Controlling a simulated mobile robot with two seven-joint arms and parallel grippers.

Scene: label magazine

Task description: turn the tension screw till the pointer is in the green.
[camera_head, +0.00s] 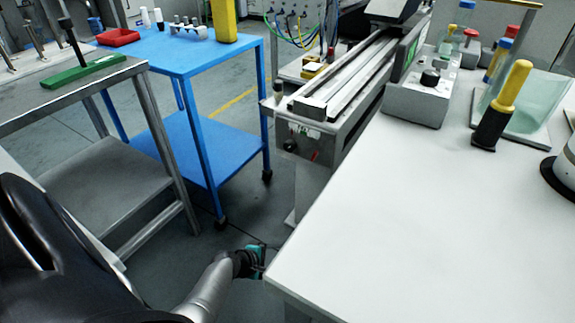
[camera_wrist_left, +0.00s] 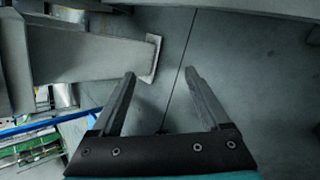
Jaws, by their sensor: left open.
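My left gripper (camera_head: 258,262) is low beside the front left corner of the white table, over the floor. In the left wrist view its two fingers (camera_wrist_left: 158,75) are apart with nothing between them; floor and a grey machine leg show beyond. A grey control box (camera_head: 417,103) with a black knob (camera_head: 430,77) stands at the white table's far left edge, well away from the gripper. I cannot tell whether this knob is the tension screw. No pointer can be made out. A small green patch (camera_head: 412,52) shows on a panel behind the box. My right gripper is out of view.
The white table (camera_head: 400,220) has a wide clear top. A yellow-handled tool (camera_head: 503,105) and bottles stand at its far right. A long rail machine (camera_head: 345,75) lies beyond.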

